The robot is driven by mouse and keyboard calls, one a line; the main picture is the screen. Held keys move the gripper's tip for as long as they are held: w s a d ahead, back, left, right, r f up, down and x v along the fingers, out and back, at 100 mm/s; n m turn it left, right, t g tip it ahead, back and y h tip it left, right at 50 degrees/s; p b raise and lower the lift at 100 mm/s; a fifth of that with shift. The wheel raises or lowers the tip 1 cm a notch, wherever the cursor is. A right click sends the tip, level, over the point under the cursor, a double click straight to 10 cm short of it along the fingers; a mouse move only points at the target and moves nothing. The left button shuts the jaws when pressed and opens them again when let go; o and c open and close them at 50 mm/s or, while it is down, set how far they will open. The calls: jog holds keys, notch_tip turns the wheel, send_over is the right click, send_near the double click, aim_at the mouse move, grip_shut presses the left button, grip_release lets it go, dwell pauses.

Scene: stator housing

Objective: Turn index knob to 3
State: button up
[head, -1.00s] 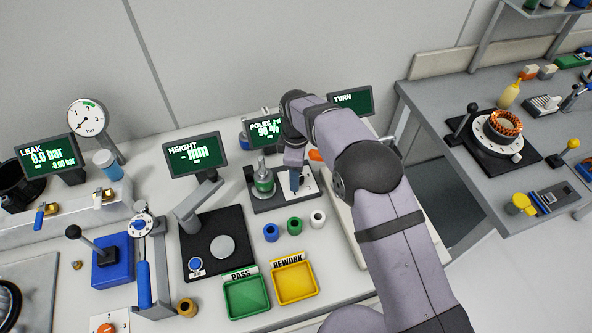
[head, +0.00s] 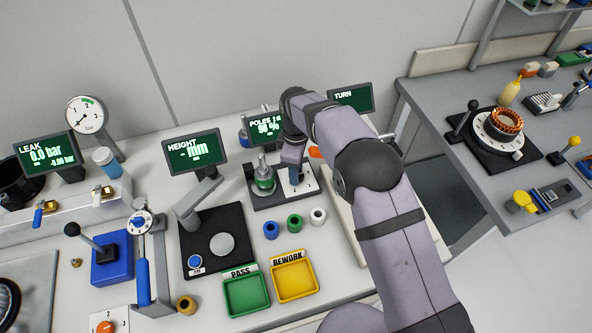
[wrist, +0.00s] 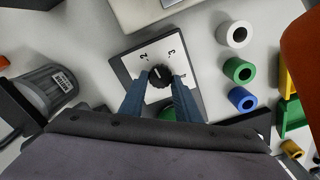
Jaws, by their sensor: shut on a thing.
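The black index knob (wrist: 160,76) sits on a white plate (wrist: 140,60) with a dark edge, seen in the wrist view. The figures 2 and 3 are printed on the plate, left and right above the knob. A small light mark shows near the knob's upper edge; I cannot tell exactly which figure it points to. My gripper (wrist: 160,84) is shut on the knob, one blue finger on each side. In the head view my gripper (head: 294,177) reaches down onto the plate (head: 308,182), and the knob is hidden there.
A green-banded fixture (head: 263,180) stands close left of my gripper. Blue (head: 271,230), green (head: 294,225) and white (head: 318,216) rings lie in front. Green (head: 246,296) and yellow (head: 295,283) trays are nearer. Display screens stand behind.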

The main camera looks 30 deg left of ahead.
jog(key=shift+w+m+b, duration=0.1)
jog(key=shift+m+b, duration=0.35)
jog(key=shift+m, duration=1.85)
jog(key=o, duration=1)
jog(key=shift+o, duration=0.2)
jog(key=shift+r+b, duration=1.2)
jog(key=shift+r, duration=2.5)
